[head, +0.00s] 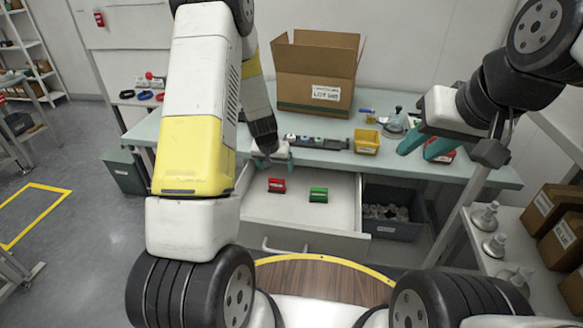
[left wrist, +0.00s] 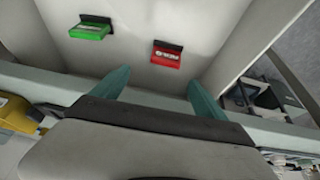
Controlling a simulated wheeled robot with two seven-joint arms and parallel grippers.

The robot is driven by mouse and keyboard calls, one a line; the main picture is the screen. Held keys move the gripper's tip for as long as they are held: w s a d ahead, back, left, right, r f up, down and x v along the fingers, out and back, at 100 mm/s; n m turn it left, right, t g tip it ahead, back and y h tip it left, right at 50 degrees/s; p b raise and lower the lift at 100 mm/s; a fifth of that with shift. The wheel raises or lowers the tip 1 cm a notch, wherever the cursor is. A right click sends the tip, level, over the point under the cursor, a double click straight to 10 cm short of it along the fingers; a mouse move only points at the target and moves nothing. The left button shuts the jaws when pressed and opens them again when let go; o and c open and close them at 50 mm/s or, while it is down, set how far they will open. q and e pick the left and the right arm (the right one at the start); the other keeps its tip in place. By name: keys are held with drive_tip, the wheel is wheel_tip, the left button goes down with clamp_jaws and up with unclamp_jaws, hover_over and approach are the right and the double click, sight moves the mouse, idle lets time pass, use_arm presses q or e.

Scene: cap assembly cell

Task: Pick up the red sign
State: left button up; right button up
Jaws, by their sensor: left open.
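The red sign (head: 277,185) is a small red block with white lettering and a dark back edge, lying in the open white drawer (head: 335,215). In the left wrist view the red sign (left wrist: 166,56) lies beyond the fingertips, between their lines and clear of both. My left gripper (head: 273,161) is open and empty above the drawer's back left part, behind the red sign; its teal fingers also show in the left wrist view (left wrist: 159,88). My right gripper (head: 424,146) is raised over the right of the table, its teal fingers apart.
A green sign (head: 318,195) lies right of the red one in the drawer. A cardboard box (head: 315,75), a dark rail (head: 318,142) and a yellow bin (head: 367,141) stand on the table. A grey bin (head: 395,230) sits right of the drawer. The drawer front is clear.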

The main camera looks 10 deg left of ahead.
sight(276, 180)
use_arm(q)
drive_tip(key=x, duration=0.7)
drive_tip(key=s+a+x, duration=0.1)
drive_tip(key=x, duration=0.2)
drive_tip(key=shift+w+f, duration=0.2)
drive_tip(key=shift+f, duration=0.4)
drive_tip(key=shift+c, duration=0.4)
drive_tip(key=c, duration=1.4)
drive_tip(key=shift+r, duration=0.1)
